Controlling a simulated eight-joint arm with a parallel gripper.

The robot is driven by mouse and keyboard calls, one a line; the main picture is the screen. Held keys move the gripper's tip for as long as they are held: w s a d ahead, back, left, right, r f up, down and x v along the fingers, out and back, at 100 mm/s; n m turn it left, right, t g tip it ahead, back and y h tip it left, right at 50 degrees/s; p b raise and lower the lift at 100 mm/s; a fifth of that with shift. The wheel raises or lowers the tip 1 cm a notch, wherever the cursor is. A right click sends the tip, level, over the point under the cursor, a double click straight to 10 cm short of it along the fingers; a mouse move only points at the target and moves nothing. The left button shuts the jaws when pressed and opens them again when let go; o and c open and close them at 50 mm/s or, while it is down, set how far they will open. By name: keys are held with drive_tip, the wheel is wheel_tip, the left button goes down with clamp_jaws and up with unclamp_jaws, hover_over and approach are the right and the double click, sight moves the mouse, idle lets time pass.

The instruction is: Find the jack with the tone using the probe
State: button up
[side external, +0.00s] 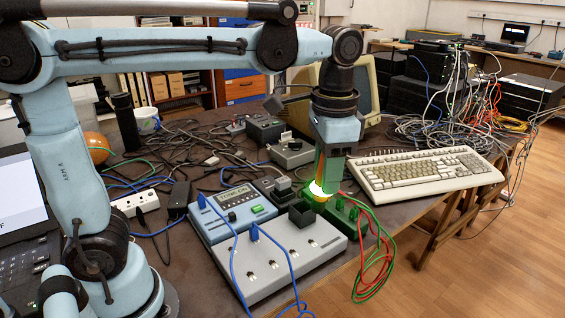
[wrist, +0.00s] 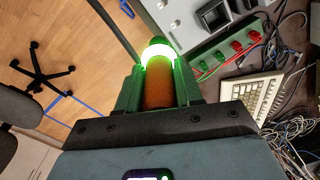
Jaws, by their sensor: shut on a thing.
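My gripper (side external: 322,172) is shut on the probe, an orange cylinder with a bright green glowing ring (side external: 319,188). The wrist view shows the orange probe body (wrist: 158,93) between my green fingers (wrist: 158,82), with a green end beyond the ring. A row of small jacks runs along the panel; blue plugs stand in the blue unit with a display (side external: 232,203) and in the panel.
Red and green leads (side external: 378,262) hang from the green block over the table's front edge. A beige keyboard (side external: 425,172) lies to the right, with a tangle of cables (side external: 430,130) behind it. Grey boxes (side external: 290,152) and a monitor stand behind the panel. Blue leads cross the panel's front.

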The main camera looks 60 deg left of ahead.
drive_tip(key=shift+r, duration=1.85)
drive_tip(key=s+a+f, duration=0.2)
drive_tip(key=s+f, duration=0.4)
drive_tip(key=f, duration=0.1)
drive_tip(key=s+a+f+t+h, duration=0.1)
drive_tip(key=s+a+f, duration=0.1)
drive_tip(key=s+f, duration=0.5)
drive_tip(key=shift+a+f, duration=0.25)
drive_tip(key=shift+f, duration=0.1)
idle(0.8)
drive_tip(key=n, duration=0.3)
drive_tip(key=shift+n, duration=0.4)
drive_tip(key=n+y, duration=0.1)
drive_tip(key=n, duration=0.3)
